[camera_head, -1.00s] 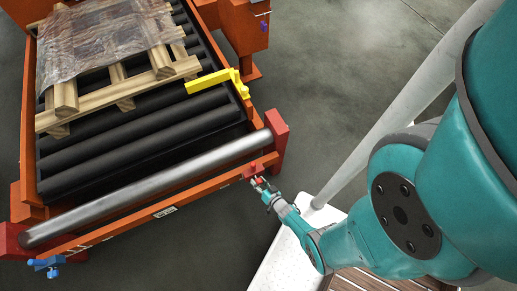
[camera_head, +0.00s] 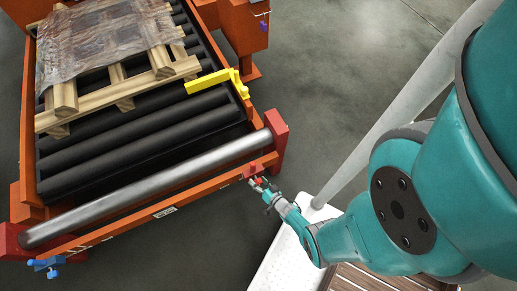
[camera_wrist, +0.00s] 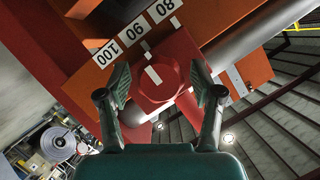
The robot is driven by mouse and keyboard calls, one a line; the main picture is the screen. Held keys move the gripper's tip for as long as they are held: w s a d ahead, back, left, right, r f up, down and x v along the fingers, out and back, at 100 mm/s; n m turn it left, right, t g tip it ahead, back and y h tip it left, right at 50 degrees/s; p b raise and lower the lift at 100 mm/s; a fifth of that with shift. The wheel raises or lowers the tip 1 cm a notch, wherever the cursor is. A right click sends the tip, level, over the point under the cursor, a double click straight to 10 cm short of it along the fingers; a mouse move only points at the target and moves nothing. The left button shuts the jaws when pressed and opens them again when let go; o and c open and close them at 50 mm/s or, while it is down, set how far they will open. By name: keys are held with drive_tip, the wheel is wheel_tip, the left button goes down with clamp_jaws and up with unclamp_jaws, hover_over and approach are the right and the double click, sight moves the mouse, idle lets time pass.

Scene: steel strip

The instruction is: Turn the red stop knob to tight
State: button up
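The red stop knob (camera_wrist: 158,84) is faceted with a white mark line and faces the wrist camera. It sits on a red block against the orange rail (camera_wrist: 215,22), below the number labels 100, 90 and 80. My gripper (camera_wrist: 159,80) is open, with one finger on each side of the knob and a visible gap on both sides. How far the tips reach along the knob is hard to tell. In the head view my gripper (camera_head: 264,187) is at the right end of the rail, by the small red knob (camera_head: 257,182).
A steel roller (camera_head: 150,190) runs along the rail between red end blocks. A blue clamp (camera_head: 48,265) is at the rail's left end.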

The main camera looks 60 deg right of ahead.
drive_tip(key=shift+r, duration=0.15)
drive_tip(key=shift+r, duration=4.85)
drive_tip(key=shift+f, duration=0.1)
